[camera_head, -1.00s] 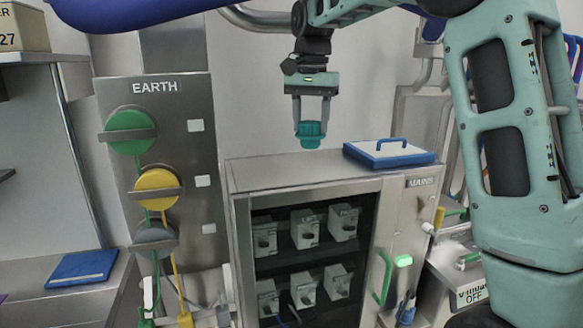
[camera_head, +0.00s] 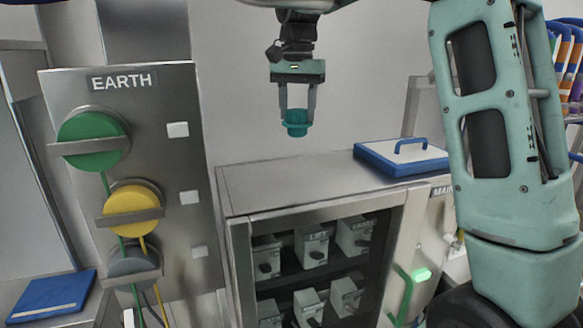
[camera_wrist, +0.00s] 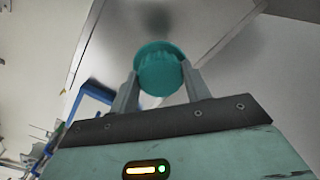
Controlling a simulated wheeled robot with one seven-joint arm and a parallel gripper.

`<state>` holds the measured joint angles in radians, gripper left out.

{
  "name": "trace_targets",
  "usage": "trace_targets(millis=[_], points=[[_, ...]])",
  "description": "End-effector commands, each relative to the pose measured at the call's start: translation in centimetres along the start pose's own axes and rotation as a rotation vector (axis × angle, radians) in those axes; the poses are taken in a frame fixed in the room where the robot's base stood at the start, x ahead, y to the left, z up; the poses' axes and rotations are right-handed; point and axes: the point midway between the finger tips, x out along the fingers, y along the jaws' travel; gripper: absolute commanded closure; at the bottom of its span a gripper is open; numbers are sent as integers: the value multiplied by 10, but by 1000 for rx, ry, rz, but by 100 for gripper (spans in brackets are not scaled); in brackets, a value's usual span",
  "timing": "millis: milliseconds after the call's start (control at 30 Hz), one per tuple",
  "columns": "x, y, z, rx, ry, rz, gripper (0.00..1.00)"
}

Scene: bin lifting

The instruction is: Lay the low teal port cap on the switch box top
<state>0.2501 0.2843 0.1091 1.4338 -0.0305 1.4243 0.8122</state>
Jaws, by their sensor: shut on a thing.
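The teal port cap (camera_head: 296,122) is held between the fingertips of my gripper (camera_head: 297,112), which points down. The cap also shows in the wrist view (camera_wrist: 160,70), with a finger of my gripper (camera_wrist: 158,84) on each side of it. The switch box top (camera_head: 290,175) is a bare grey metal surface on the cabinet. The cap hangs above it, apart from it, toward its back edge in the head view. In the wrist view the grey top (camera_wrist: 200,25) spreads beyond the cap, with a dark blurred patch on it.
A blue-and-white tray-like lid with a handle (camera_head: 402,160) lies on the right part of the top. The EARTH panel (camera_head: 125,180) with green and yellow knobs stands left. Several grey switches (camera_head: 312,249) sit inside the box. The top's left and middle are clear.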

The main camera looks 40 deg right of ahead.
Motion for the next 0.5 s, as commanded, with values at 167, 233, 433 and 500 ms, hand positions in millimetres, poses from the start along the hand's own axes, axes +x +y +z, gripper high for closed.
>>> trace_targets(millis=[167,233,433,500], points=[[24,1,1,0,-4,3,84],[36,1,1,0,-4,3,84],[61,0,0,1,-2,1,84],[68,0,0,0,-2,2,84]])
